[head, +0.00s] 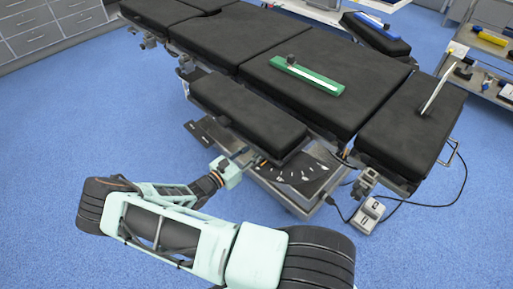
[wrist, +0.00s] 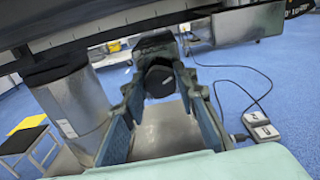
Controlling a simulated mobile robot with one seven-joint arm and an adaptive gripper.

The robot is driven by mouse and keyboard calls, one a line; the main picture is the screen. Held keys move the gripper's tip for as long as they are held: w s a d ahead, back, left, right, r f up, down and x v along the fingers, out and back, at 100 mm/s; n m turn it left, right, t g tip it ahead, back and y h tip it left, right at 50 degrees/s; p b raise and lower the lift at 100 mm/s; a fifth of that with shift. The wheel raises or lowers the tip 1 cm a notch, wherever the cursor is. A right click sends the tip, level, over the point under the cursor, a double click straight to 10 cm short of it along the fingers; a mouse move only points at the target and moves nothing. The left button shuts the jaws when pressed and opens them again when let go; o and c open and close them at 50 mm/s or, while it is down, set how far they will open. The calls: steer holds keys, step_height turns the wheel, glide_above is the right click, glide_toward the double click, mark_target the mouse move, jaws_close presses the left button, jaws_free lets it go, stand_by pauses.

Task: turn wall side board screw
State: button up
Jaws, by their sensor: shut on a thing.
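The side board (head: 245,112) is a black padded board along the near side of the operating table. My gripper (head: 243,160) reaches in low beneath its near edge. In the wrist view my gripper (wrist: 161,84) has its two fingers on either side of a dark round knob, the screw (wrist: 158,80), and is shut on it. The knob has a small white mark on its face. In the head view the screw is hidden by the gripper and the board.
The black-padded operating table (head: 320,85) stands above its metal base. A green-and-white tool (head: 307,74) lies on it. A grey foot pedal (head: 368,213) with a cable is on the blue floor at right. Drawers (head: 50,28) line the back left.

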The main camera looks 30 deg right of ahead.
steer(key=n, duration=1.2)
steer(key=shift+w+a+f, duration=0.1)
steer(key=shift+w, duration=0.05)
steer(key=shift+n, duration=0.3)
steer(key=o, duration=1.2)
steer(key=shift+c, duration=0.2)
steer(key=v, duration=1.2)
